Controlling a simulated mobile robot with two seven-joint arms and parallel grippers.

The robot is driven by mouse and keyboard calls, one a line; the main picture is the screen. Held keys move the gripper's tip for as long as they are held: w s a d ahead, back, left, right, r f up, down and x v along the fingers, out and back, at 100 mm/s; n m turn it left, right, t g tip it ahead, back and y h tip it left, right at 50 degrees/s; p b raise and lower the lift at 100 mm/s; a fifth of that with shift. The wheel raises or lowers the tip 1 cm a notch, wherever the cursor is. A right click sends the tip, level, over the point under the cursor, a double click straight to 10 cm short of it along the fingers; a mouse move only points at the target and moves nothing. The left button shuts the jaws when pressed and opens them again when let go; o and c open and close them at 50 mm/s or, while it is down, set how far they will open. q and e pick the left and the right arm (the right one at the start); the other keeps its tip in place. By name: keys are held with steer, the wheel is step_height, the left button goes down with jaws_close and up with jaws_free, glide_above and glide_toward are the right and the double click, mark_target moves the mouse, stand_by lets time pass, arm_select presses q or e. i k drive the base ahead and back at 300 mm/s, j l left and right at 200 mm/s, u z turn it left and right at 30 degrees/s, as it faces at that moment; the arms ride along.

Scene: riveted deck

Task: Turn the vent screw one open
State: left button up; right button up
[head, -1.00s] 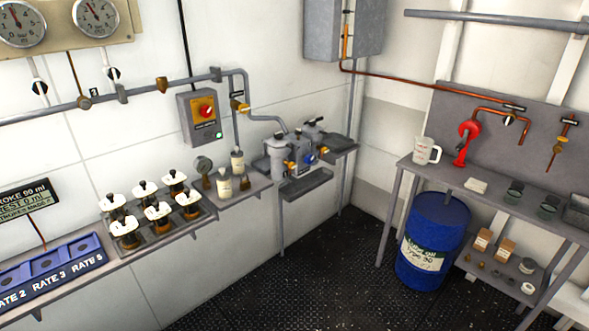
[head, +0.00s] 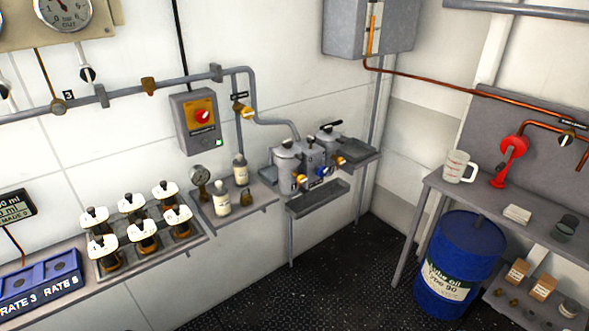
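A grey twin-housing unit stands on the back wall near the corner, with a left housing (head: 286,161) and a right housing (head: 328,145). Small brass fittings show at the left housing (head: 301,179) and the right housing (head: 341,160). A blue knob (head: 322,172) sits between them. Black handles top the housings. The vent screws are too small to tell apart, so I cannot say which is one or how it is set. Neither of my grippers is in view.
A grey drip tray (head: 318,198) hangs below the unit. A shelf (head: 262,197) with bottles and a small gauge is to its left. A blue oil drum (head: 459,265) stands under the right bench (head: 432,182). The dark deck (head: 345,275) between is clear.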

mark_target(302, 179)
steer(key=i+l+u, duration=0.4)
steer(key=i+l, duration=0.45)
steer(key=i, duration=0.15)
